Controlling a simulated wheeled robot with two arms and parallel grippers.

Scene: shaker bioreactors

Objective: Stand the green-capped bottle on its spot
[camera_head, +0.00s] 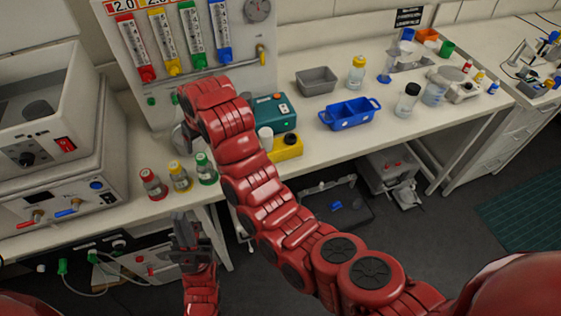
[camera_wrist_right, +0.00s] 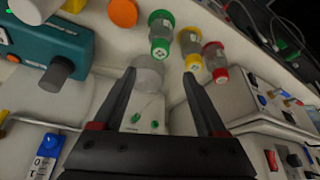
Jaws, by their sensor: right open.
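The green-capped bottle (camera_head: 206,169) stands on the bench, at the right end of a row with a yellow-capped bottle (camera_head: 180,177) and a red-capped bottle (camera_head: 153,184). In the right wrist view the green-capped bottle (camera_wrist_right: 160,34) lies beyond the fingertips, apart from them. My right gripper (camera_wrist_right: 159,76) is open, with a pale, round, translucent thing (camera_wrist_right: 149,72) showing near its left fingertip; I cannot tell what that is. In the head view my right arm hides its gripper. My left gripper (camera_head: 187,232) is low, in front of the bench edge; its jaw opening is unclear.
A teal device (camera_head: 273,108) and a yellow block (camera_head: 286,148) stand right of my right arm. A panel with coloured flow tubes (camera_head: 163,40) rises behind. A white machine (camera_head: 50,185) is at left. A blue caddy (camera_head: 347,115) and grey bin (camera_head: 316,81) stand further right.

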